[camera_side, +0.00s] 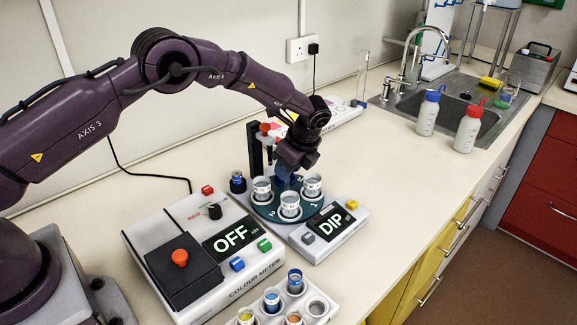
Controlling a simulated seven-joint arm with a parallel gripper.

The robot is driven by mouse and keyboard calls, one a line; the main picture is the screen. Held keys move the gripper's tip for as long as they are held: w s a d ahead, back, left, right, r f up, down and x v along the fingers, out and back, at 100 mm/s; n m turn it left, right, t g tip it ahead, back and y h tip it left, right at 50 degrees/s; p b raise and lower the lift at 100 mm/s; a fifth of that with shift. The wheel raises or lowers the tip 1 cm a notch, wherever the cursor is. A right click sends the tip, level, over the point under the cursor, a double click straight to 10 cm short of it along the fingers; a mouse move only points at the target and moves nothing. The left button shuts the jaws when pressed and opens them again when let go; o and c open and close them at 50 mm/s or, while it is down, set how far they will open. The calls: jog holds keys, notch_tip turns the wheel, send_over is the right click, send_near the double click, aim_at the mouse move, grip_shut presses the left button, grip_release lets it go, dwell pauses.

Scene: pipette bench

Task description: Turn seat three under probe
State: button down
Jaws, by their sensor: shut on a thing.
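The round dark teal turntable (262,210) stands on a grey unit whose display (330,222) reads DIP. White cups sit in its seats: one at left (262,190), one in front (290,206) and one at right (312,186). Small white numerals mark the rim, but I cannot read clearly which seat is three. My gripper (287,176) points down over the turntable's middle and is shut on the blue hub knob (282,184), mostly hidden by it. The probe stand (255,150), a black post with a red-topped part (265,128), rises behind the turntable; its tip is hidden.
A colour meter (190,250) reading OFF stands to the left, close to the turntable unit. A dark small vial (237,182) stands between them. A vial rack (275,312) is in front. Blue-capped (427,115) and red-capped (467,130) bottles stand by the sink. The bench at right is clear.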

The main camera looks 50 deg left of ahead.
jog(key=shift+r+m+t, duration=0.1)
jog(key=shift+m+t, duration=0.4)
jog(key=shift+m, duration=0.85)
jog(key=shift+m+t, duration=0.5)
jog(key=shift+m, duration=0.85)
jog(key=shift+s+m+t+h, duration=0.1)
jog(key=shift+m+t+h, duration=0.2)
jog(key=shift+m, duration=0.7)
jog(key=shift+s+m+t+h, duration=0.15)
jog(key=shift+m+t, duration=0.25)
jog(key=shift+m, duration=0.6)
jog(key=shift+w+m, duration=0.1)
jog(key=shift+m, duration=0.5)
jog(key=c, duration=0.8)
grip_release()
jog(key=shift+c, duration=0.2)
jog(key=v, duration=1.3)
jog(key=shift+s+a, duration=0.2)
